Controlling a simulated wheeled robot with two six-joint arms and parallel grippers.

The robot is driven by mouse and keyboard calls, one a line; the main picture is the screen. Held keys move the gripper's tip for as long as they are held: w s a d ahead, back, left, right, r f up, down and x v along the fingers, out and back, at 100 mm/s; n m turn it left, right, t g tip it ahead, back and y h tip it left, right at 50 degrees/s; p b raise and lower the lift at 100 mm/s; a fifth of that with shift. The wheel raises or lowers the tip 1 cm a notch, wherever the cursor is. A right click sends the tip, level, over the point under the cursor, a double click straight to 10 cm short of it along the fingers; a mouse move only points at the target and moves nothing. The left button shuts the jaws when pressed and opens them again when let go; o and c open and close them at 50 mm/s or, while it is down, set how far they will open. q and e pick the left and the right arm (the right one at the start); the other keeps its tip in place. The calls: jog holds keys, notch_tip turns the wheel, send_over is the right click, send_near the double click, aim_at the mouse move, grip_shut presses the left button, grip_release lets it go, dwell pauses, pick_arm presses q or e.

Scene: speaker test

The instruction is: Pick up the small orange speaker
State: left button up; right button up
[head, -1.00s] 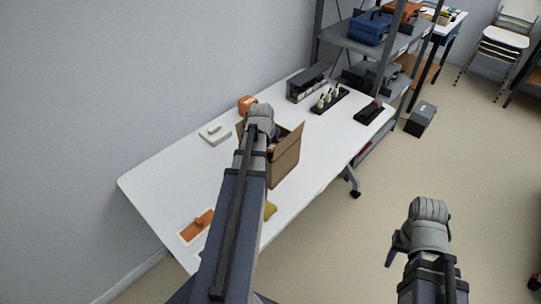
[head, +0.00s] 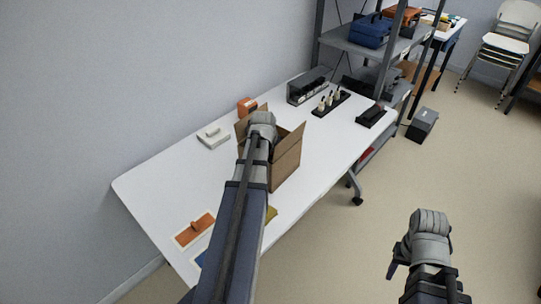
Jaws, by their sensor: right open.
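A small orange box-shaped thing, which looks like the speaker (head: 246,106), stands on the white table (head: 165,175) near the wall, just behind the open cardboard box (head: 287,160). The end of my left arm is over the cardboard box, in front of and slightly right of the orange speaker. Its wrist hides the left gripper's jaws and much of the box's inside. My right gripper (head: 394,265) is open, low at the right over the floor, away from the table and holding nothing that I can see.
A white device (head: 213,136) lies left of the box. A grey rack (head: 308,86), a black holder with bottles (head: 330,102) and a dark stand (head: 371,115) are at the far end, before a shelf (head: 378,50).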

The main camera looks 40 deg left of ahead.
pick_arm(q)
grip_shut()
dwell(0.3)
jog(key=shift+r, duration=0.25)
notch_tip(320, 180, up, 18)
jog(key=p, duration=1.8)
jog(key=shift+f, duration=0.25)
